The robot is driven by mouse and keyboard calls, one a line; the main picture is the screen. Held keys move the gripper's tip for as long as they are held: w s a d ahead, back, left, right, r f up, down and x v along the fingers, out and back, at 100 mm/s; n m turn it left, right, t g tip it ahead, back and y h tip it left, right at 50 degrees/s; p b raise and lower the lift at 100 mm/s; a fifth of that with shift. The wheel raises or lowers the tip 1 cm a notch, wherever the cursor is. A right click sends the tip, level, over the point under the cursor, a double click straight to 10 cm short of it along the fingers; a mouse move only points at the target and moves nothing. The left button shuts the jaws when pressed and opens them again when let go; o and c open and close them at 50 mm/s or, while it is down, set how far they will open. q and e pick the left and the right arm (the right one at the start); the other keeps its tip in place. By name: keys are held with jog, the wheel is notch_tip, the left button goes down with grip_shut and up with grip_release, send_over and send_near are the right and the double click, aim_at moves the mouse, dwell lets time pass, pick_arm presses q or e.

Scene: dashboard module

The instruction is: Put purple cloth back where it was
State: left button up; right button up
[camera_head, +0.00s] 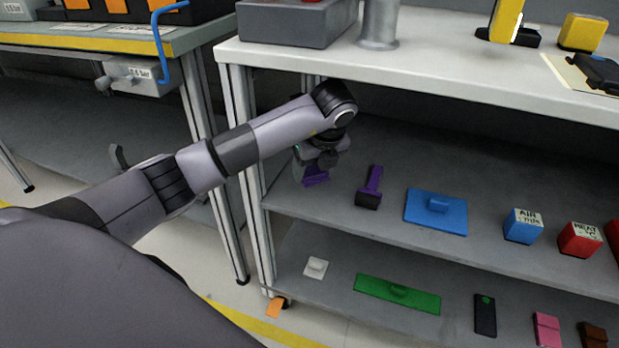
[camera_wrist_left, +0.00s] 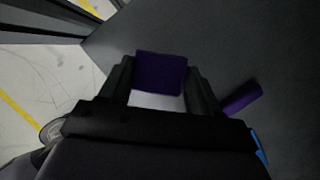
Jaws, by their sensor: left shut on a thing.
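The purple cloth (camera_head: 316,176) is at the left end of the middle shelf (camera_head: 300,205), just below my left gripper (camera_head: 318,160). In the left wrist view the purple cloth (camera_wrist_left: 161,73) sits between the two fingers of my left gripper (camera_wrist_left: 160,85), which is shut on it. I cannot tell whether the cloth touches the shelf. My right gripper is not in view.
A purple-handled tool (camera_head: 371,188) lies right of the cloth, then a blue plate (camera_head: 436,211), a blue box (camera_head: 522,226) and a red box (camera_head: 580,239). The white worktop (camera_head: 450,72) overhangs the shelf.

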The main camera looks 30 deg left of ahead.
aim_at(311, 167)
pick_arm(q)
jog(key=shift+w+a, duration=0.6)
jog(key=shift+a, duration=0.3)
jog(key=shift+f, duration=0.2)
notch_tip(311, 167, down, 3)
jog(key=shift+f+b, duration=0.1)
jog(key=shift+b, duration=0.85)
jog(key=shift+f, duration=0.1)
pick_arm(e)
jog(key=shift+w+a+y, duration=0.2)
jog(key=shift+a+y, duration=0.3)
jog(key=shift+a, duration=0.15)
pick_arm(q)
jog(key=o, duration=0.9)
jog(key=shift+o, duration=0.2)
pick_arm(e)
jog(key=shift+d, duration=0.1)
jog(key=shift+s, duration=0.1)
